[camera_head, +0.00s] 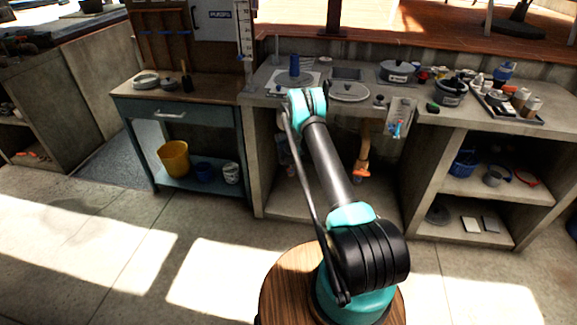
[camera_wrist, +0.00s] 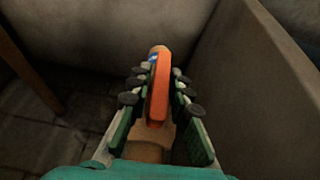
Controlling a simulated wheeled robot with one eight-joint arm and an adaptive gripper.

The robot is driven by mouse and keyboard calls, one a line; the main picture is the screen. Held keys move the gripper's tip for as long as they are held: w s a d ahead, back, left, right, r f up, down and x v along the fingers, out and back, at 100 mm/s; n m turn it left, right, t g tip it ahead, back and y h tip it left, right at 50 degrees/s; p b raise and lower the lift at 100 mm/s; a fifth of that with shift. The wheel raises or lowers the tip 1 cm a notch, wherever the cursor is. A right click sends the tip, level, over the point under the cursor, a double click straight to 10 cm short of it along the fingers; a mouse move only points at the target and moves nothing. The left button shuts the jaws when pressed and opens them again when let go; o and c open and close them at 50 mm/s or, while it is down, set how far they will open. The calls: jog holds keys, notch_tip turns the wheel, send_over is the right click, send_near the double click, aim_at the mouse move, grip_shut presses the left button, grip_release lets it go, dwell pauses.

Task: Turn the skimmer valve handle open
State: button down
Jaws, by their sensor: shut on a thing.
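In the wrist view an orange valve handle (camera_wrist: 159,92) stands between the two green fingers of my gripper (camera_wrist: 160,100). The fingers' dark round pads sit close on both sides of it, and the gripper is shut on it. The handle looks long and narrow, nearly upright in this view. A tan pipe or valve body (camera_wrist: 148,143) shows below it, partly hidden by the fingers. In the head view a tan pipe with an orange part (camera_head: 361,173) hangs under the counter. My gripper is hidden there behind my arm, and I cannot tell whether that part is the same handle.
Concrete walls (camera_wrist: 255,75) stand close on the right in the wrist view. In the head view the counter (camera_head: 270,98) overhangs the open bay, with a shelved bay (camera_head: 480,210) to its right. A blue-grey cart (camera_head: 215,130) stands left. The floor in front is clear.

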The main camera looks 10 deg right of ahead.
jog(key=c, duration=1.4)
grip_release()
jog(key=shift+r, duration=0.15)
jog(key=v, duration=1.1)
jog(key=shift+r, duration=0.35)
jog(key=shift+s, duration=0.1)
